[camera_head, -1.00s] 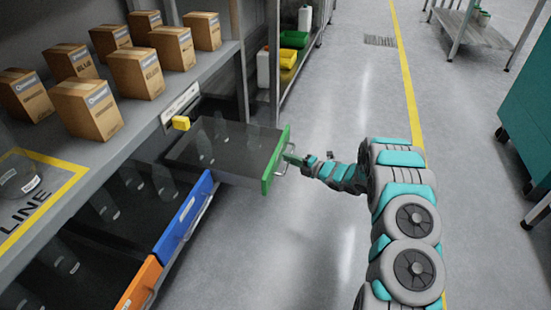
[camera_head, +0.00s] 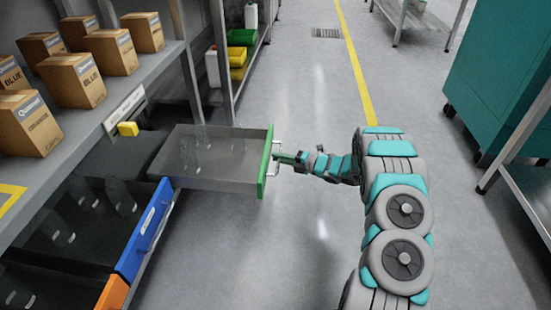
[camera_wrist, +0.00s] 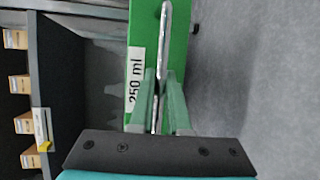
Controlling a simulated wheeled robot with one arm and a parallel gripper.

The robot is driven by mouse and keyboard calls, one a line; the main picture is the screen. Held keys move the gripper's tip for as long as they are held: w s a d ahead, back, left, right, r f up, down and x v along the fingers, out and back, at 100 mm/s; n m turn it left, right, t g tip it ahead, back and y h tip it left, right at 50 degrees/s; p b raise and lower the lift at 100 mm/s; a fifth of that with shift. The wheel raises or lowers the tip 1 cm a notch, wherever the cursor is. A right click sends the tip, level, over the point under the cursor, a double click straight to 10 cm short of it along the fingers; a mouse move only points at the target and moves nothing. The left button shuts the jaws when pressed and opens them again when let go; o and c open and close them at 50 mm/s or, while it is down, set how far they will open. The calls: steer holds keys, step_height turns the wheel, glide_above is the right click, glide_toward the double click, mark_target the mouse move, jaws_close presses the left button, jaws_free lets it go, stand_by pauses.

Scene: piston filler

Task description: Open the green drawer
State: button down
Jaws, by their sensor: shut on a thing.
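The green drawer (camera_head: 266,162) stands pulled out from under the bench, further out than the blue drawer. Its see-through body holds several clear bottles. My gripper (camera_head: 284,158) is at the metal handle on its green front. In the wrist view the green front (camera_wrist: 178,55) carries a "250 ml" label, and the metal handle (camera_wrist: 166,35) runs between the fingers of my gripper (camera_wrist: 161,85). The fingers are shut on the handle. The handle's lower part is partly hidden by the fingers.
A blue drawer (camera_head: 145,230) and an orange drawer (camera_head: 113,293) stand nearer, on the left. Cardboard boxes (camera_head: 110,50) stand on the bench above. A teal cabinet (camera_head: 500,75) is at the right. The grey floor between is clear.

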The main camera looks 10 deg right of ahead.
steer(key=c, duration=0.9)
jaws_free()
steer(key=shift+p+v, duration=0.35)
steer(key=shift+v, duration=3.55)
steer(key=shift+d, duration=0.1)
